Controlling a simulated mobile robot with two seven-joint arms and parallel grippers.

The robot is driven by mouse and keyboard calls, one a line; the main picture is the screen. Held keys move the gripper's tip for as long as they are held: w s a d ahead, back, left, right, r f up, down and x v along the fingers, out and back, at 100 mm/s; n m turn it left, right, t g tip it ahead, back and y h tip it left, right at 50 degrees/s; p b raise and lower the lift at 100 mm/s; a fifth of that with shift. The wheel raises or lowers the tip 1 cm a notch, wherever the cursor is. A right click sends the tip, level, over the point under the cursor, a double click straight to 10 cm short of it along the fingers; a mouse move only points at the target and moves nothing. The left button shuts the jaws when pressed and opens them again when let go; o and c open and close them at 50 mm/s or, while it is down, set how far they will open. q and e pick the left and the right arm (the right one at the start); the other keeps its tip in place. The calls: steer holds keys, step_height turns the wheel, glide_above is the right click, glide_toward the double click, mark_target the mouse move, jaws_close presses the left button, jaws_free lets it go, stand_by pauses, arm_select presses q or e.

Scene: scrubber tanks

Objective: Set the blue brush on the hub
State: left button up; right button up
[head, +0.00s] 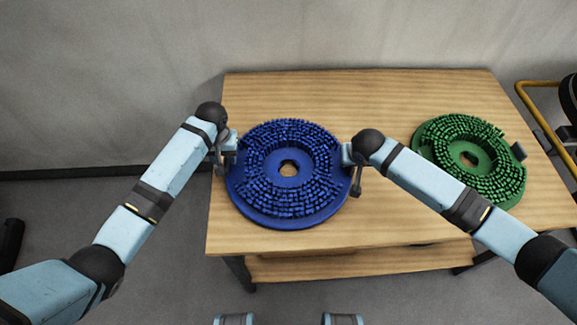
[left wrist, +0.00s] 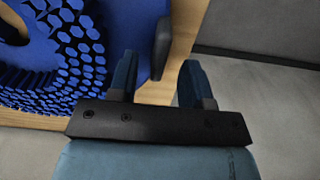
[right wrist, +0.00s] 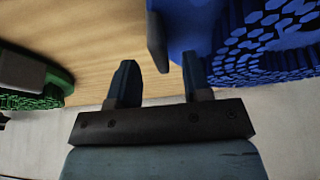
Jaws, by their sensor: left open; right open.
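The blue brush (head: 287,215) is a round disc with a centre hole, lying bristles up on the wooden table. My left gripper (head: 230,152) is open at its left rim; my right gripper (head: 353,165) is open at its right rim. In the left wrist view, a dark tab (left wrist: 161,48) on the brush's edge lies ahead of the gap between my open fingers (left wrist: 157,78). In the right wrist view, another dark tab (right wrist: 156,42) lies ahead of the open fingers (right wrist: 160,75). No clear grip shows. I cannot make out the hub.
A green brush (head: 470,185) lies on the right of the wooden table (head: 385,225), partly behind my right arm. At the right edge, a yellow bar (head: 545,123) and dark parts of a machine stand beside the table. A grey wall is behind.

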arm_select(q)
steer(key=shift+f, duration=1.35)
arm_select(e)
steer(key=shift+x, duration=1.3)
arm_select(q)
jaws_close()
arm_select(e)
jaws_close()
arm_select(q)
steer(key=shift+r, duration=0.15)
arm_select(e)
steer(key=shift+r, duration=0.1)
